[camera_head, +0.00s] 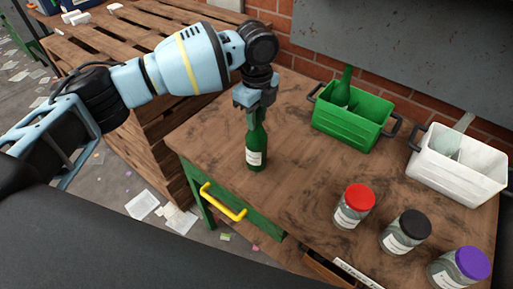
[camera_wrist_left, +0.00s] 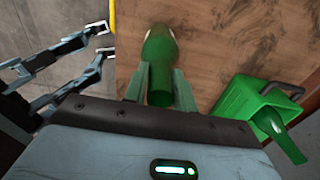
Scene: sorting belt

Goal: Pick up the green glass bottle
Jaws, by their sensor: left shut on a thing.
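A green glass bottle (camera_head: 257,150) with a white label stands upright near the left front of the wooden table, its base at or very close to the tabletop. My left gripper (camera_head: 257,103) comes down from above and is shut on its neck, hiding the top. In the left wrist view the bottle (camera_wrist_left: 160,48) lies between the two fingers (camera_wrist_left: 160,88). Another green bottle (camera_head: 342,90) leans in the green crate (camera_head: 345,128) at the back.
A white crate (camera_head: 452,176) with glassy items stands at the back right. Jars with red (camera_head: 360,198), black (camera_head: 412,223) and purple (camera_head: 472,263) lids stand at the front right. A yellow handle (camera_head: 222,203) sits on the front edge. The table's middle is clear.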

